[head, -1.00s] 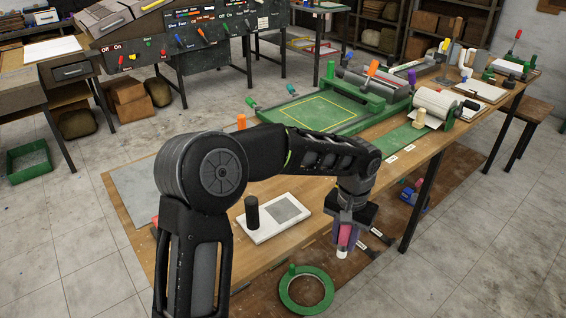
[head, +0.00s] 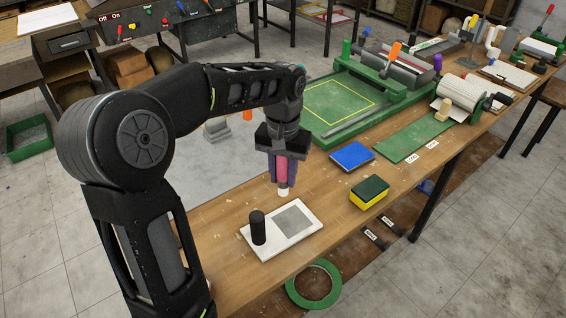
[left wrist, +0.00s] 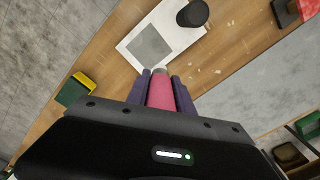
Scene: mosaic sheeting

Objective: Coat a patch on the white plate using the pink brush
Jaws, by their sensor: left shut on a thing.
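My left gripper (head: 283,178) is shut on the pink brush (head: 281,170), which points down with its pale tip (head: 283,192) lowest. The brush also shows between the fingers in the left wrist view (left wrist: 161,93). The white plate (head: 270,246) lies on the wooden table, in front of and below the brush. It bears a grey square patch (head: 295,219) and a black upright cylinder (head: 258,228). In the left wrist view the plate (left wrist: 176,54) lies just beyond the brush tip. The tip looks above the table, apart from the plate. My right gripper is not in view.
A yellow and green sponge (head: 370,192) and a blue pad (head: 352,156) lie right of the plate. A green press bed (head: 337,104) stands behind. A green ring (head: 314,285) is below the table's front edge. Bare wood surrounds the plate.

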